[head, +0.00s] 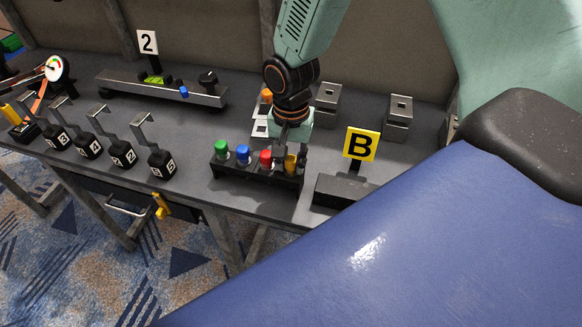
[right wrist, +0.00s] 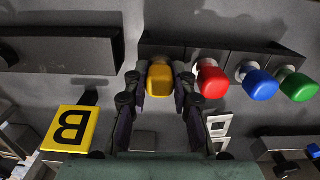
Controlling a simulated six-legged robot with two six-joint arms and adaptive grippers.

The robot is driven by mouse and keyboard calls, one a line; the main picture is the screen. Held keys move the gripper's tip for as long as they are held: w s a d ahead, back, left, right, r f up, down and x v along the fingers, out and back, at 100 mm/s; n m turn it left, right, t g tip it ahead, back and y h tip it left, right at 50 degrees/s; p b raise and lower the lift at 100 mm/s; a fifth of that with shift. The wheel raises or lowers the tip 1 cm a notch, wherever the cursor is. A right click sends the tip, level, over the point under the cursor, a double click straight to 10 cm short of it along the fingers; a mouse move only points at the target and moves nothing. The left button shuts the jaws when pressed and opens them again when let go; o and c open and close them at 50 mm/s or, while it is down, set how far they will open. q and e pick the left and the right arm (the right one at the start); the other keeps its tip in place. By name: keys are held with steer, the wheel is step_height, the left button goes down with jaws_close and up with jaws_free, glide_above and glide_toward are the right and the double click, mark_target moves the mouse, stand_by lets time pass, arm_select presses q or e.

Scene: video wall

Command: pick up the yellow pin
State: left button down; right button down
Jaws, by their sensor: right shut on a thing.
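The yellow pin (right wrist: 160,80) is between the two fingers of my right gripper (right wrist: 157,98) in the right wrist view. The gripper is shut on it from both sides. In the head view the yellow pin (head: 291,164) shows at the right end of the black rack (head: 228,171), partly hidden by my right gripper (head: 290,155). The pin is still at its place in the rack; I cannot tell whether its lower end is seated. My left gripper is not in view.
Red (head: 266,158), blue (head: 243,154) and green (head: 221,150) pins stand in the rack left of the yellow one. A yellow B sign (head: 361,144) and a dark block (head: 342,190) stand to the right. Several numbered black weights (head: 160,162) are at the left.

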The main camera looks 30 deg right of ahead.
step_height(320, 180, up, 10)
steer(key=shift+w+p, duration=0.1)
steer(key=shift+p, duration=0.9)
steer(key=shift+p, duration=0.4)
